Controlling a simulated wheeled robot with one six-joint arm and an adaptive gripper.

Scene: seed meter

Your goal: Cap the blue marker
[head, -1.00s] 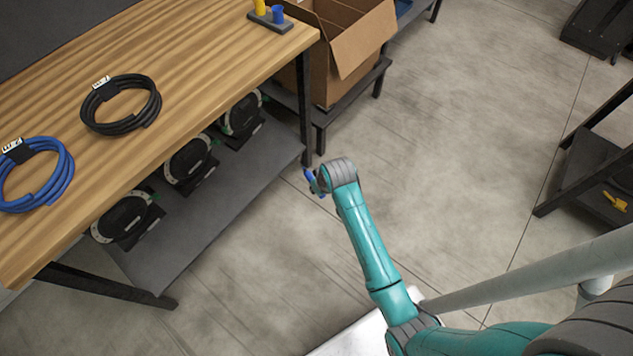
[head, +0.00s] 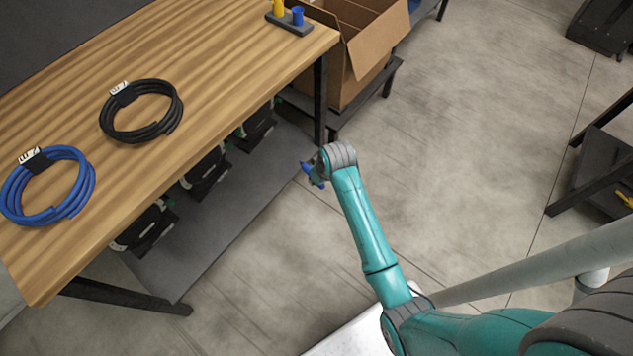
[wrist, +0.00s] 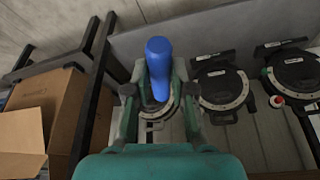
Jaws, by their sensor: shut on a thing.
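My gripper (head: 313,171) is shut on a blue cylinder, which looks like the blue marker (wrist: 158,62). In the wrist view the marker stands up between the two fingers (wrist: 160,88), tilted slightly. Its lower part is hidden by the gripper, and I cannot make out its tip. In the head view my gripper is off the table's right edge, above the floor. A small blue cup-like piece (head: 297,16), which looks like the cap, stands in a dark holder (head: 290,27) at the table's far right corner, beside a yellow piece (head: 278,8).
On the wooden table (head: 200,80) lie a black cable coil (head: 178,108) and a blue cable coil (head: 12,190). Black reel-like devices (wrist: 222,88) sit on the shelf below. An open cardboard box (head: 372,45) stands beyond the table.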

